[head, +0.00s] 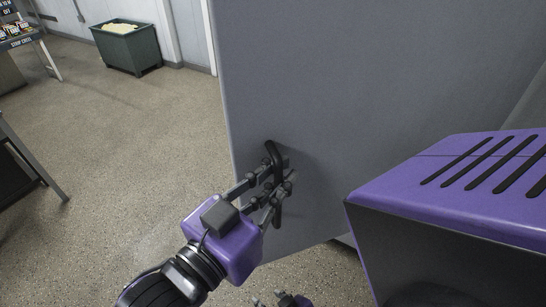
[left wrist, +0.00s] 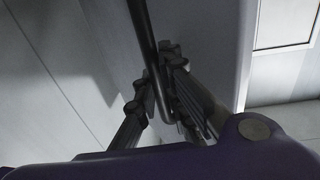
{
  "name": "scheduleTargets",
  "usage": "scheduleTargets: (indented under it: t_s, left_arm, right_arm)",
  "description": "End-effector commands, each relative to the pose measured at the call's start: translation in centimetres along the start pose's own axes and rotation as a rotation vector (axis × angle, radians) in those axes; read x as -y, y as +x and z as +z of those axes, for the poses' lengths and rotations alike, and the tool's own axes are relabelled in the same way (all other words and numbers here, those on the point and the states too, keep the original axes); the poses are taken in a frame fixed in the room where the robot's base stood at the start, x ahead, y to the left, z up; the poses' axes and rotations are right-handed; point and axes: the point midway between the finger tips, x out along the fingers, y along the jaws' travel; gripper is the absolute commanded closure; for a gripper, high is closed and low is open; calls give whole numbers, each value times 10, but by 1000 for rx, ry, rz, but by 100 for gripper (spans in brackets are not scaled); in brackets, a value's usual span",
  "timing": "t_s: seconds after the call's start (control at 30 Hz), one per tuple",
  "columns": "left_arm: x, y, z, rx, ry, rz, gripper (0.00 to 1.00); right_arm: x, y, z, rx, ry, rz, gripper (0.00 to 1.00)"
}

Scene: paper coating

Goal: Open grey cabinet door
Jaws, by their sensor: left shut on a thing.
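The grey cabinet door (head: 370,90) fills the upper middle and right of the head view. A black bar handle (head: 271,152) stands upright near its left edge. My left gripper (head: 278,183) is shut on this handle, with its fingers on both sides of the bar. In the left wrist view, the dark handle (left wrist: 142,35) runs down between the fingers of the left gripper (left wrist: 160,85). The fingers hide part of the handle. Part of my right gripper (head: 285,299) shows at the bottom edge of the head view; its fingers are too cut off to read.
A green bin (head: 128,50) with pale contents stands by the back wall. A dark table (head: 25,170) is at the left edge, and a rack with small boxes (head: 18,35) is at the top left. The speckled floor (head: 130,150) left of the door is clear.

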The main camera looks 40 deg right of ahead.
Motion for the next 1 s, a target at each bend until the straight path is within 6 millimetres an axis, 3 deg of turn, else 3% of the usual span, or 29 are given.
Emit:
scheduleTargets:
  t_s: [0.53, 0.57, 0.7, 1.0]
  left_arm:
    - [-3, -4, 3, 8, 9, -19, 100]
    - [-3, -4, 3, 8, 9, -19, 87]
    - [-4, -4, 2, 6, 7, -16, 71]
    - [-6, -4, 1, 3, 4, -12, 71]
  right_arm:
    - [-2, 0, -3, -6, 2, 4, 60]
    - [-2, 0, -3, -6, 2, 4, 60]
    - [-4, 0, -3, -7, 2, 6, 60]
    - [-1, 0, -6, -12, 4, 3, 60]
